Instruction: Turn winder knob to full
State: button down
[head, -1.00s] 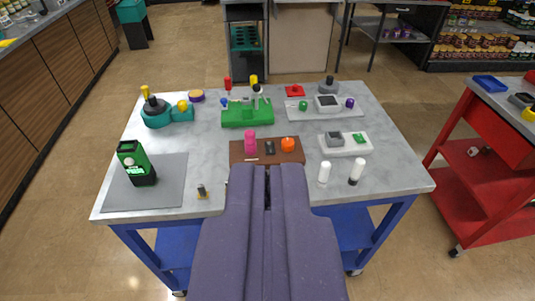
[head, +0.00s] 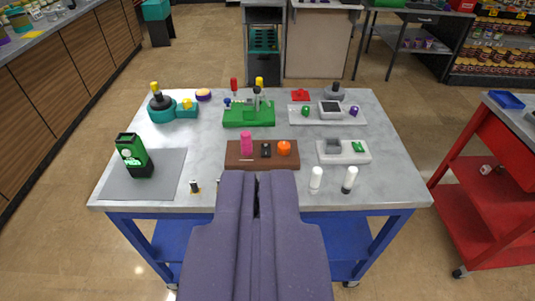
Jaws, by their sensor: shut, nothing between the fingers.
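No part in view is clearly marked as the winder knob, and I cannot tell which one it is. Small knob-like parts on the table include an orange round piece (head: 284,148) on a brown board (head: 233,160), and a pink upright piece (head: 246,143) beside it. A teal base (head: 186,113) at the back left carries yellow-topped parts. A green fixture (head: 248,118) at the back middle has red and yellow uprights. My gripper (head: 257,178) is shut and empty at the table's front edge, in front of the brown board. My purple arm hides part of that edge.
The grey table (head: 385,185) also holds a green-and-black device (head: 133,155) on a grey mat, two white cylinders (head: 316,180) at the front right, and two pale trays (head: 296,116) at the right. A red cart (head: 475,190) stands right. Floor is open left.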

aim_at(283, 146)
jog(key=i+j+z, duration=0.4)
jog(key=i, duration=0.2)
jog(key=i+j+z, duration=0.35)
jog(key=i, duration=0.2)
jog(key=i+j+z, duration=0.4)
jog(key=j, duration=0.3)
jog(key=i, duration=0.1)
